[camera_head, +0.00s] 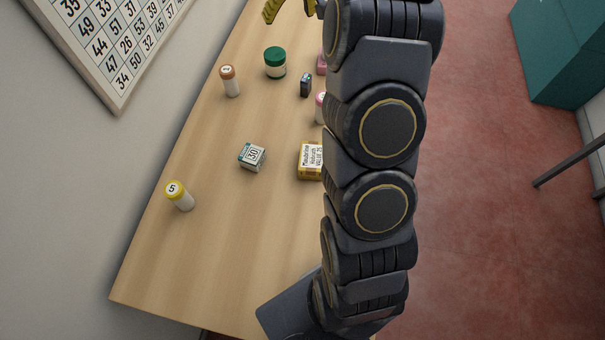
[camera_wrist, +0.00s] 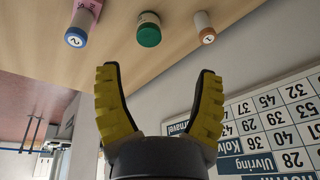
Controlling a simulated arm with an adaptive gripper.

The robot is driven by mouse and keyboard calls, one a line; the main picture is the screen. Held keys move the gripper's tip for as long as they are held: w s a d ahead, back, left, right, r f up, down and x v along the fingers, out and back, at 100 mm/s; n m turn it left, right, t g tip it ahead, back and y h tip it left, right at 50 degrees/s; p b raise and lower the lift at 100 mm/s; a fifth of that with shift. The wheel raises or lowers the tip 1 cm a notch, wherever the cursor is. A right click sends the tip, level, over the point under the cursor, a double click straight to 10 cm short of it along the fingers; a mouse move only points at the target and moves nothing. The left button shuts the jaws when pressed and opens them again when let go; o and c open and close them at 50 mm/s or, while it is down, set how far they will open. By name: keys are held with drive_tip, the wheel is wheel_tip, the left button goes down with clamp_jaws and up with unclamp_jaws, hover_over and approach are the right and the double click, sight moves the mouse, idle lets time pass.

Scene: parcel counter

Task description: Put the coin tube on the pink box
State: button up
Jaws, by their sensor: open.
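Several coin tubes stand on the counter: a brown-capped one (camera_head: 230,82), a yellow-capped one (camera_head: 179,196) numbered 5, and a pink-capped one (camera_head: 320,108) partly behind my arm. The wrist view shows an orange-capped tube (camera_wrist: 204,27) and a blue-capped tube (camera_wrist: 77,37) numbered 2. The pink box (camera_head: 321,64) is mostly hidden by my arm; a pink surface (camera_wrist: 93,6) shows beside the blue-capped tube in the wrist view, cut by the frame edge. My gripper (camera_wrist: 158,75) is open and empty, apart from the tubes; its yellow finger (camera_head: 272,10) shows at the head view's top.
A green-lidded jar (camera_head: 275,63) stands near the brown-capped tube. A small dark box (camera_head: 306,85), a teal-and-white box marked 30 (camera_head: 252,157) and a yellow box (camera_head: 311,162) are on the counter (camera_head: 225,250). A number board (camera_head: 110,45) is at the left.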

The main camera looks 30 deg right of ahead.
drive_tip(key=s+a+r+n+g, duration=0.1)
drive_tip(key=s+a+r, duration=0.2)
drive_tip(key=s+a, duration=0.45)
drive_tip(key=s+a+r+n+g, duration=0.1)
drive_tip(key=s+a+r+g, duration=0.15)
drive_tip(key=s+a, duration=0.5)
drive_tip(key=s+a+g, duration=0.1)
drive_tip(key=s+a, duration=0.1)
drive_tip(key=s, duration=0.8)
drive_tip(key=s+a, duration=0.3)
drive_tip(key=s, duration=0.8)
drive_tip(key=shift+a+f+g+h, duration=0.15)
drive_tip(key=shift+f+g+h, duration=0.1)
drive_tip(key=shift+g+h, duration=0.1)
